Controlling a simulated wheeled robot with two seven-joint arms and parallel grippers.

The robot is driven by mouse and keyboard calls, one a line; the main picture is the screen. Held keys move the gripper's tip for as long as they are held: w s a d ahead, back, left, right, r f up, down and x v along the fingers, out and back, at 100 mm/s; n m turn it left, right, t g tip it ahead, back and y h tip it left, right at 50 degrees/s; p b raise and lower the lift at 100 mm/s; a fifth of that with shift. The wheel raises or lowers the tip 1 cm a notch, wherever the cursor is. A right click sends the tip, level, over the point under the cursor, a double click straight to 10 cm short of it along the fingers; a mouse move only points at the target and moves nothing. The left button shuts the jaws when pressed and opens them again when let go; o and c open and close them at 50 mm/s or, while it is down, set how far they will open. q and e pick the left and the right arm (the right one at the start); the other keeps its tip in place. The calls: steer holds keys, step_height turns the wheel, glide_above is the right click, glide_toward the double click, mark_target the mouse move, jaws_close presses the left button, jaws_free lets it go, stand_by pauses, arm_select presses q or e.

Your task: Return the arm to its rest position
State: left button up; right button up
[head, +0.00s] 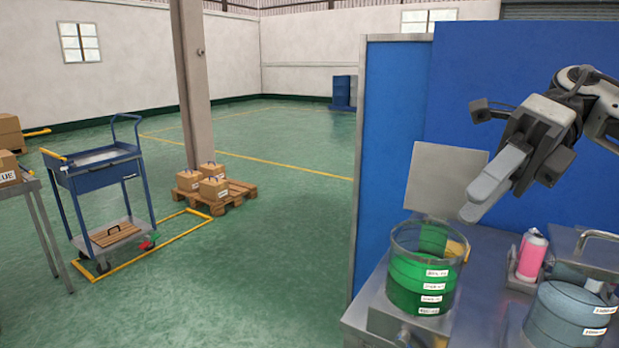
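My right gripper (477,201) comes in from the right edge of the head view, high over the metal bench. Its two grey fingers point down and left, and one partly covers the other, so I cannot tell the gap between them. I see no object between them. Below the fingertips stands a clear vessel (420,283) with green contents and several white labels. A pink can with a white top (531,255) stands upright in a metal holder, apart from the gripper. My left gripper is not in view.
A blue panel (395,150) stands behind the bench (480,275). A grey plate (440,178) rises behind the vessel. A blue-grey container (565,318) is at the lower right. A blue cart (100,178) and boxes on a pallet (240,197) stand left on open green floor.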

steer(key=w+a+f+m+y, duration=0.15)
steer(key=a+f+y, duration=0.25)
steer(key=a, duration=0.4)
steer(key=a+f+m+y, duration=0.3)
steer(key=a+f+y, duration=0.1)
steer(key=a, duration=0.3)
steer(key=w+a+f+m+t+y, duration=0.3)
steer(key=f+m+t, duration=0.5)
steer(key=m+t, duration=0.7)
steer(key=s+d+f+m+t+h, duration=0.1)
steer(key=d+f+m+t+h, duration=0.2)
steer(key=f+m+h, duration=0.5)
steer(key=s+d+f+m+t+h, duration=0.25)
steer(key=f+m+h, duration=0.35)
steer(key=f+m, duration=0.4)
steer(key=s+d+f+m+g+h, duration=0.2)
steer(key=s+d+f, duration=0.1)
steer(key=s+f, duration=0.3)
steer(key=s+d+f+m+g+h, duration=0.2)
steer(key=s+d+f+m+g, duration=0.1)
steer(key=f, duration=0.4)
steer(key=s+d, duration=0.1)
steer(key=s, duration=0.1)
steer(key=shift+s+d+f+h, duration=0.3)
steer(key=shift+s+f+h, duration=0.05)
steer(key=shift+s+h, duration=0.05)
